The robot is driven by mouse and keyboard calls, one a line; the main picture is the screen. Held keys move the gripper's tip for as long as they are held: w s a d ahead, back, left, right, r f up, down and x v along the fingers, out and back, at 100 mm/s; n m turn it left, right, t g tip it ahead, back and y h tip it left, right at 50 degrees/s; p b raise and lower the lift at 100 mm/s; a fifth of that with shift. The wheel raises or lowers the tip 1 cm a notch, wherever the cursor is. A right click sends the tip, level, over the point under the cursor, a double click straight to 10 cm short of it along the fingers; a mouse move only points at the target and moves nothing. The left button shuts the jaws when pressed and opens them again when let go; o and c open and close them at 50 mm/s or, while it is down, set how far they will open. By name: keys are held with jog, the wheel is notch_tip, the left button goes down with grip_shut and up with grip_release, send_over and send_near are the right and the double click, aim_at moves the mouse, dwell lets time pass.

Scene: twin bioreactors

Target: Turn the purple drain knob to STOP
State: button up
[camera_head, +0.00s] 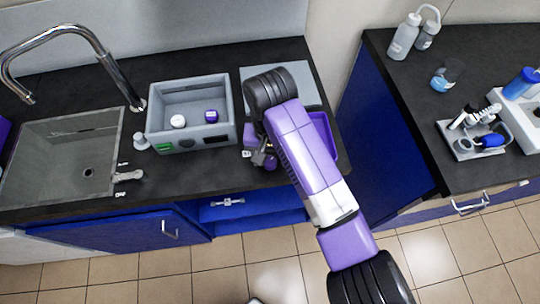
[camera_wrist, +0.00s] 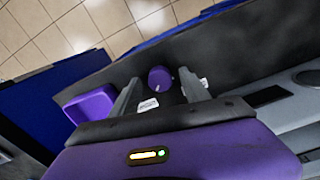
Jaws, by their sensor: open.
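The purple drain knob (camera_wrist: 160,76) shows in the wrist view as a round knob with a small white mark on its lower side. One white label (camera_wrist: 148,105) lies below it and another (camera_wrist: 204,82) to its right; their text is too small to read. My gripper (camera_wrist: 157,84) is open, with one finger left and one finger right of the knob. I see no clear contact with it. In the head view my gripper (camera_head: 259,158) is low at the counter's front edge, and a small purple round part (camera_head: 270,163), likely the knob, shows beside it, partly hidden.
A purple tray (camera_head: 329,148) is right beside my arm; it also shows in the wrist view (camera_wrist: 90,104). A grey basin (camera_head: 163,140) holding a white and a purple item stands left, beside the sink (camera_head: 40,190) and faucet. A second counter (camera_head: 400,90) is at right.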

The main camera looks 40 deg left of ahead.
jog(key=shift+c, duration=0.2)
grip_shut()
jog(key=shift+r+n, duration=0.1)
jog(key=shift+n, duration=0.3)
jog(key=n+p, duration=0.2)
jog(key=shift+n, duration=0.4)
jog(key=n+p, duration=0.2)
jog(key=n, duration=0.3)
jog(key=n+p, duration=0.1)
jog(key=n, duration=0.4)
jog(key=shift+n, duration=2.2)
jog(key=shift+a, duration=0.1)
